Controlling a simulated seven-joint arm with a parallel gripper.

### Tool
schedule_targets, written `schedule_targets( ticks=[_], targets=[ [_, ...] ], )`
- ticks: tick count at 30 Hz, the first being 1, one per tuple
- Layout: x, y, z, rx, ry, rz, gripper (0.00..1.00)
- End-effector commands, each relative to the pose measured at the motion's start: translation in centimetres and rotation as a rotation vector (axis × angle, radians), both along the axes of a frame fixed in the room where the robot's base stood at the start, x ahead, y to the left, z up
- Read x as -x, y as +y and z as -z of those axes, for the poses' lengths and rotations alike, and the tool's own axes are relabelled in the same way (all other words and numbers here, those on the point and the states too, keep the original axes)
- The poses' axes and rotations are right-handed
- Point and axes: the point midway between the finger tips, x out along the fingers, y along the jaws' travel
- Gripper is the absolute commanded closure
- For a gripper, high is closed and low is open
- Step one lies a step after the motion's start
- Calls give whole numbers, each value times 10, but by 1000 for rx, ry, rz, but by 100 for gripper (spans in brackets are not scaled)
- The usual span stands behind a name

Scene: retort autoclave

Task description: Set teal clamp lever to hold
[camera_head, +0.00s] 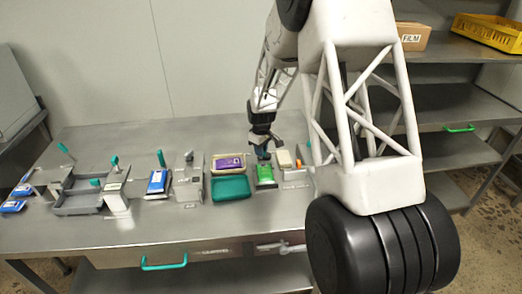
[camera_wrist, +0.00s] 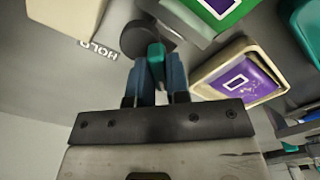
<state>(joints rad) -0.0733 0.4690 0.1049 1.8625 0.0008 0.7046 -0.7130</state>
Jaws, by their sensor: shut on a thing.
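My gripper (camera_wrist: 158,78) has its two blue fingers shut on the teal clamp lever (camera_wrist: 155,52) in the wrist view. The lever's teal end shows between the fingertips, next to a dark round hub (camera_wrist: 140,36). A white HOLD label (camera_wrist: 98,49) is on the grey surface to the left of the lever, apart from it. In the head view my gripper (camera_head: 263,150) is low over the right part of the bench, beside a green pack (camera_head: 265,172). The lever cannot be made out there.
A cream tray (camera_wrist: 202,86) with a purple pack lies right of the gripper. A teal tray (camera_head: 230,188) sits near it on the bench. Other fixtures with teal handles (camera_head: 160,158) stand to the left. The bench front (camera_head: 110,235) is clear.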

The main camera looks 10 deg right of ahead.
Motion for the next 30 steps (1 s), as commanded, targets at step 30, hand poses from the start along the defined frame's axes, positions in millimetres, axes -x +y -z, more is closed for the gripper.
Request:
schedule_targets(
  ticks=[30],
  targets=[
    [0,0,0,0,0,526,100]
  ],
)
